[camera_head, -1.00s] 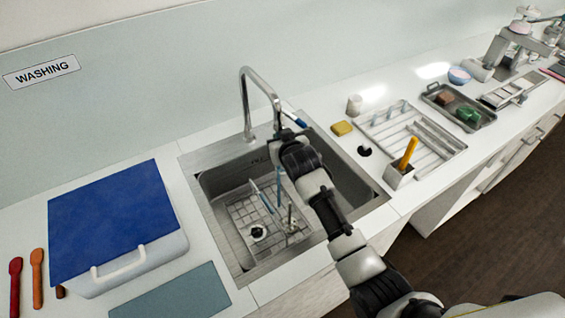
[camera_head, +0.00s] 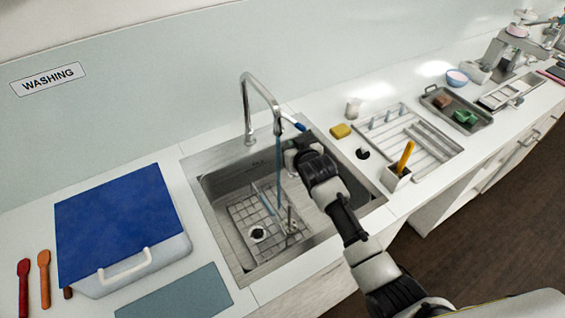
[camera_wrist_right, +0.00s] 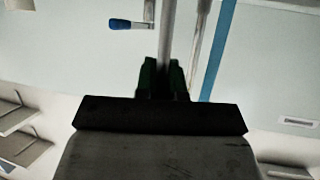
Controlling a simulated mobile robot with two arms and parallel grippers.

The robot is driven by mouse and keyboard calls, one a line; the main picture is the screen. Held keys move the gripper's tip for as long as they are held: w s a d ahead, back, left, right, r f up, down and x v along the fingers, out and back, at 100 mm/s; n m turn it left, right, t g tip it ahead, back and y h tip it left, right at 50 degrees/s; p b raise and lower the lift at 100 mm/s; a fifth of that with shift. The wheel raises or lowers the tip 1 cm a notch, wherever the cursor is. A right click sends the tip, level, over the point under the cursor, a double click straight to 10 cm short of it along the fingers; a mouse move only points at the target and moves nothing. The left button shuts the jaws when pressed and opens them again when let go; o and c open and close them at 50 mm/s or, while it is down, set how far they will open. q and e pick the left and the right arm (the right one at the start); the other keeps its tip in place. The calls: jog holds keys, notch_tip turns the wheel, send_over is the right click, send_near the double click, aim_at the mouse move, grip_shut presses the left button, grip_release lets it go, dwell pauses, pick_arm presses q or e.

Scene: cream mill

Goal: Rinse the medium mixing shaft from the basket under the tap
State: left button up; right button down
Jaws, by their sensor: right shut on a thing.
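My right gripper (camera_head: 290,158) is at the right of the tap's spout, above the sink. In the right wrist view its dark green fingers (camera_wrist_right: 162,80) are shut on a thin grey shaft (camera_wrist_right: 166,40). The tap (camera_head: 262,92) is a tall curved pipe. A blue stream (camera_head: 278,180) runs from its spout into the sink (camera_head: 222,182); it also shows in the right wrist view (camera_wrist_right: 218,50), apart from the shaft. The wire basket (camera_head: 240,215) stands in the sink, with upright rods and a round black-and-white piece (camera_head: 258,233). The shaft's lower end is hidden. My left gripper is not in view.
A blue-lidded box (camera_head: 118,225) stands left of the sink. To the right are a yellow sponge (camera_head: 340,131), a drying rack (camera_head: 412,145), a holder with a yellow handle (camera_head: 398,176) and a tray (camera_head: 460,112). A blue-tipped lever (camera_head: 299,127) is close to the gripper.

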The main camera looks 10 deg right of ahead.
jog(key=shift+s+d+p, duration=1.25)
jog(key=shift+s+d, duration=0.15)
jog(key=shift+d, duration=0.3)
jog(key=s+d+r+p, duration=0.3)
jog(key=d+r+p, duration=0.1)
dwell(0.6)
dwell(0.4)
